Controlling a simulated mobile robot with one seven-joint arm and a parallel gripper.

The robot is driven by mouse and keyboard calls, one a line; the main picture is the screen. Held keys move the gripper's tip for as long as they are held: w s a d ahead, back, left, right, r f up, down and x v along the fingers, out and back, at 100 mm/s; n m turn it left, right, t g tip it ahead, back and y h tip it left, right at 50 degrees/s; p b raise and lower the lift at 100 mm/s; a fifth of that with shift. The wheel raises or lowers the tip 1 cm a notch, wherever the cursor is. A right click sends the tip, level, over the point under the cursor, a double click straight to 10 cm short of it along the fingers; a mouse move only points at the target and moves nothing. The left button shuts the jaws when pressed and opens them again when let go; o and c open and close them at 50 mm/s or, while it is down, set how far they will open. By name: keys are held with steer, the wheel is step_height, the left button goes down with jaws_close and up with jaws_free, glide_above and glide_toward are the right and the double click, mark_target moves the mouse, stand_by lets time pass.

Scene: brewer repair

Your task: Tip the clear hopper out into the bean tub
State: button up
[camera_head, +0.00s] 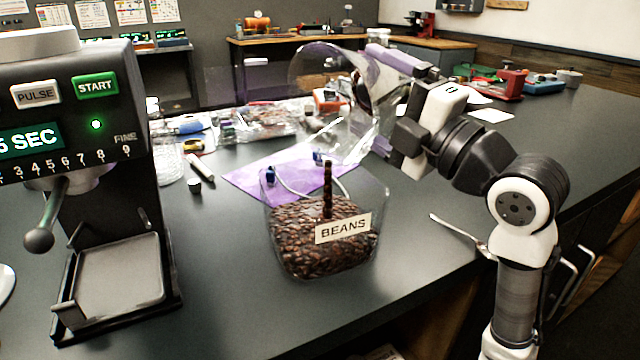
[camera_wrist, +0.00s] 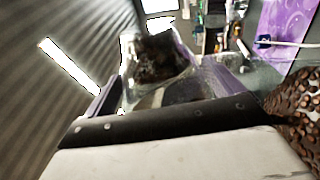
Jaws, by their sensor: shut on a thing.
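My gripper (camera_head: 388,85) is shut on the clear hopper (camera_head: 348,130) and holds it tilted, well above the counter and over the back of the bean tub. The hopper is see-through with a faint purple tint, and dark beans show inside it; in the wrist view the hopper (camera_wrist: 150,90) sits between the purple-edged fingers. The clear bean tub (camera_head: 372,240), labelled BEANS, stands upright on the counter, with many brown beans in it. A narrow dark column of beans (camera_head: 327,185) stands above the heap, in line below the hopper.
The grinder (camera_head: 75,110) with its START button stands at the left. A purple cloth (camera_head: 240,180) lies behind the tub with a pale cable. A spoon (camera_head: 460,234) lies to the right. Bags and small parts clutter the counter behind. The front counter is clear.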

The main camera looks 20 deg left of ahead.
steer(key=shift+s+a+r+n+g+b, duration=0.15)
steer(key=shift+s+r+n+g+b, duration=0.25)
steer(key=shift+n, duration=0.35)
steer(key=shift+s+a+r+n+g+b, duration=0.1)
steer(key=shift+s+a+r+n+b, duration=0.1)
steer(key=shift+s+n+b, duration=0.4)
steer(key=shift+s+a+r+n+g+b, duration=0.2)
steer(key=shift+n+b, duration=0.35)
steer(key=shift+n, duration=0.4)
steer(key=shift+s+a+r+n+g+y+b, duration=0.2)
steer(key=shift+s+n+g+b, duration=0.15)
steer(key=shift+s+n, duration=0.35)
steer(key=shift+s+a+r+n+g+y+b, duration=0.15)
steer(key=shift+s+r+n+g+b, duration=0.2)
steer(key=shift+n, duration=0.65)
steer(key=shift+f, duration=0.1)
stand_by(0.8)
